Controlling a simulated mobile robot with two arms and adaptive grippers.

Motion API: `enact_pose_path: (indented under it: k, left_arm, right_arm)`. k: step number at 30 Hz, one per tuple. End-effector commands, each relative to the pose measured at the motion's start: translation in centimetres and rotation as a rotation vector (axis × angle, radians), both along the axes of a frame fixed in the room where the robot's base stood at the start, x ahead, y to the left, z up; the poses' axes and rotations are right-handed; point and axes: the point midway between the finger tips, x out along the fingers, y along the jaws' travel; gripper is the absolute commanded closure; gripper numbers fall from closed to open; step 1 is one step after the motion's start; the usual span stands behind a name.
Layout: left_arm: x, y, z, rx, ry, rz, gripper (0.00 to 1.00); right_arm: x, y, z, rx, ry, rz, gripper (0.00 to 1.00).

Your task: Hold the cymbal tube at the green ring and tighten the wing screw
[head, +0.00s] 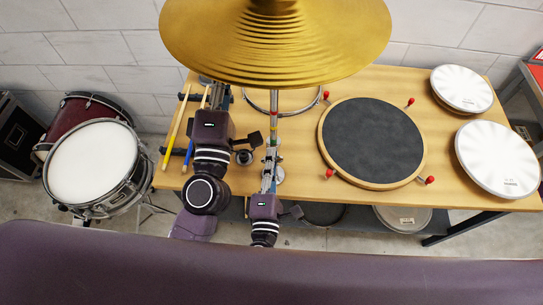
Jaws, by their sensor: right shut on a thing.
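The gold cymbal (275,45) fills the top middle of the head view. The thin grey cymbal tube (274,122) runs down from under it, with small coloured bands partway along. My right gripper (270,168) is shut on the tube around the lower bands. The green ring is too small and too covered to make out clearly there. I cannot pick out the wing screw. My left gripper (216,92) points away from me, left of the tube and apart from it, near the cymbal's front left edge. Its fingers are too dark and small to tell open from shut.
The wooden bench (300,165) carries a black round practice pad (373,142) and white drumheads (497,159) at right. Drumsticks (176,128) lie at left, beside my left arm. Bare wood shows between tube and pad.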

Motion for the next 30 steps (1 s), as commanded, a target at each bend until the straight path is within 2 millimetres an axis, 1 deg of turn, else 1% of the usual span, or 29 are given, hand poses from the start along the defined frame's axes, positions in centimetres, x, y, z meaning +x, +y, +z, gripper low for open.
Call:
enact_pose_path:
  k: [1, 30]
  left_arm:
    - [-0.07, 0.27, 0.66, -0.001, -0.012, 0.007, 1.00]
    - [-0.07, 0.38, 0.58, -0.001, -0.011, 0.010, 1.00]
  right_arm:
    - [0.02, -0.68, -0.45, 0.039, 0.007, -0.013, 1.00]
    - [-0.05, -0.83, -0.90, 0.955, 0.008, -0.020, 1.00]
